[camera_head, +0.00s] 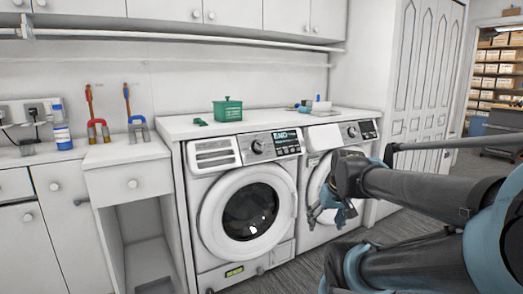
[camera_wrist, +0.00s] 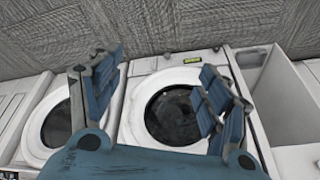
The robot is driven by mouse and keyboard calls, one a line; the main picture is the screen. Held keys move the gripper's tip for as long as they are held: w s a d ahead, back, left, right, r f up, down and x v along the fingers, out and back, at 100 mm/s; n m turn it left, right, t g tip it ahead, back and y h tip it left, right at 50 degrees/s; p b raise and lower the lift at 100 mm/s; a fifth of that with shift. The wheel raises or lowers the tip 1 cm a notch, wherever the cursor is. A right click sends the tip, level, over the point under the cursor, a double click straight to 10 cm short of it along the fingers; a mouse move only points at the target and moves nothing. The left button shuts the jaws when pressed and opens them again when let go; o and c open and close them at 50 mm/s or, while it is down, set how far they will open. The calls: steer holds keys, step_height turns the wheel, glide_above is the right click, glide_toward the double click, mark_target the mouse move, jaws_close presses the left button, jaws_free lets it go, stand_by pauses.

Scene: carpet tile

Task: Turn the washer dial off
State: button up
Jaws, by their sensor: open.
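Two white front-loading washers stand side by side under a white counter. The left washer (camera_head: 216,229) has a dark round dial (camera_head: 257,147) beside a lit display (camera_head: 286,138). The right washer (camera_head: 315,160) has its own dial (camera_head: 352,131) near its right end. My gripper (camera_head: 328,212) is in front of the right washer's door, lower than both dials and apart from them. In the wrist view my gripper (camera_wrist: 160,88) is open with nothing between its blue fingers. That view is inverted, showing both doors; the dials are out of sight there.
Cabinets and a drawer (camera_head: 133,184) stand at the left. Carpet floor (camera_head: 285,280) is open in front of the washers.

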steer(key=w+a+r+n+t+y, duration=0.2)
steer(key=w+a+r, duration=0.35)
steer(key=w, duration=0.45)
steer(key=w+a+r+n+t+y, duration=0.25)
steer(key=w+a+r, duration=0.35)
steer(key=w, duration=0.4)
steer(key=t+y, duration=0.1)
steer(key=t, duration=0.2)
glide_toward(261, 146)
steer(key=shift+x, duration=5)
steer(key=shift+f, duration=0.15)
steer(key=shift+c, duration=0.3)
steer(key=c, duration=1)
